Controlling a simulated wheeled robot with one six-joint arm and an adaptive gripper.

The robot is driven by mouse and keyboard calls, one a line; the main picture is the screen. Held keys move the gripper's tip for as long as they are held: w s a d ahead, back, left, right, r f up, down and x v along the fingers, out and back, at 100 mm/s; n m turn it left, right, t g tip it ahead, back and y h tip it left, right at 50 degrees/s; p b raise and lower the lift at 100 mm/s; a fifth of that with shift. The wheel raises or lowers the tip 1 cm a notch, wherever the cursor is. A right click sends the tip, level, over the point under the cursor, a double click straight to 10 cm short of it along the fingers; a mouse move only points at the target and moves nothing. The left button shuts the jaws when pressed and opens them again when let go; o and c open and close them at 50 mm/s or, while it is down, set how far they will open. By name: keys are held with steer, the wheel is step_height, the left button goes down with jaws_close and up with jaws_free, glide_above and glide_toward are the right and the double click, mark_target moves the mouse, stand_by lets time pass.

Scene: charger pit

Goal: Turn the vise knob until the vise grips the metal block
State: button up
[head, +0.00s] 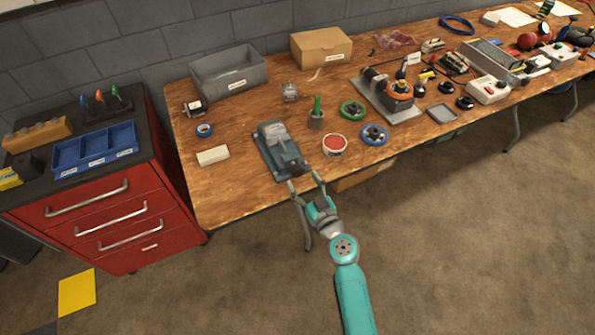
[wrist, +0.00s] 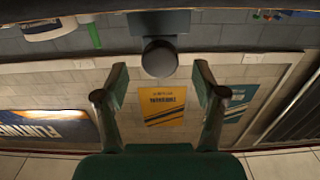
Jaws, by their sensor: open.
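The blue-grey vise (head: 264,158) sits near the front edge of the wooden bench, with its knob (head: 299,168) facing me. A grey shape that may be the metal block (head: 272,129) shows on top of it; I cannot tell whether the jaws touch it. My gripper (head: 304,181) is open in front of the knob. In the wrist view the dark round knob (wrist: 160,58) lies centred between the spread fingertips of my gripper (wrist: 160,76), with a gap on each side. The vise body (wrist: 160,22) shows behind it.
A red-lidded tub (head: 334,144) stands right of the vise, with a green-handled holder (head: 316,115) behind it. A pale block (head: 212,155) lies to the left. A red drawer cabinet (head: 110,220) stands left of the bench (head: 225,190). The floor in front is clear.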

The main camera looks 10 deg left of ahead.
mark_target(299, 174)
steer(key=shift+x, duration=2.2)
steer(key=c, duration=1.1)
steer(key=shift+c, duration=0.2)
steer(key=shift+m, duration=0.3)
